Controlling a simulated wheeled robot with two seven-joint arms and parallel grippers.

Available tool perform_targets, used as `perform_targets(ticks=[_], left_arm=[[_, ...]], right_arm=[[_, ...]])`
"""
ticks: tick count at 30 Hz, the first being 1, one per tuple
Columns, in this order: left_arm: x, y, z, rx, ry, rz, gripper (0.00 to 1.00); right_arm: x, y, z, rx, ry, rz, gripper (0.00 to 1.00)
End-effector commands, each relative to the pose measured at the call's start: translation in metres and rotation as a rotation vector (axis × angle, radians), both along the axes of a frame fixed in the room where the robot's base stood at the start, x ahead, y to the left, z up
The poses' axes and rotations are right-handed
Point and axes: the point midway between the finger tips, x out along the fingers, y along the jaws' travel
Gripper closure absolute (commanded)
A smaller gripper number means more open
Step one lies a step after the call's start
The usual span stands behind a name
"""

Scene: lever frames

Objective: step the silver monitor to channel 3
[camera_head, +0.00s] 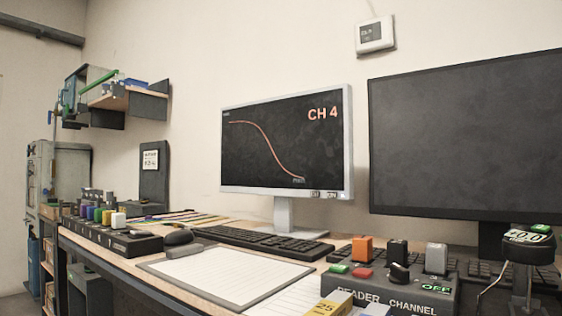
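The silver monitor (287,142) stands on the desk in the middle of the head view. Its screen is lit and reads "CH 4" in orange, with a falling orange curve below. Small buttons (324,194) show on its lower right bezel. A dark control box (392,290) at the lower right is lettered "READER CHANNEL". It bears a green button (339,269), a red button (362,273), a black knob (398,272) and a green "OFF" label or display (436,288). Neither of my grippers is in view.
A larger black monitor (465,135) with a dark screen stands to the right. A keyboard (262,242), mouse (178,237) and paper sheet (232,276) lie before the silver monitor. Coloured blocks (362,248) and a black round-topped device (528,250) crowd the right.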

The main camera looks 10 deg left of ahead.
Motion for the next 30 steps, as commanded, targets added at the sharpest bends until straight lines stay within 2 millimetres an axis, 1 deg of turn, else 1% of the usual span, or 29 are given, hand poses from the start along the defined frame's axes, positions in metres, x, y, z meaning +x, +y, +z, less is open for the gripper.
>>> perform_targets(ticks=[1, 6, 30], left_arm=[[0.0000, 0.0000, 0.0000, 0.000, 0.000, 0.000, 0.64], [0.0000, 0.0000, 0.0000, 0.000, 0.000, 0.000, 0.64], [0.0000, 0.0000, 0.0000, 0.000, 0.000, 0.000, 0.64]], right_arm=[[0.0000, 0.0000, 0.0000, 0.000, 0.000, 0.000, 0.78], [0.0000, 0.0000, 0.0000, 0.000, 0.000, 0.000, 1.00], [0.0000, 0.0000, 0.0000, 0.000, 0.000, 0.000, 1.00]])
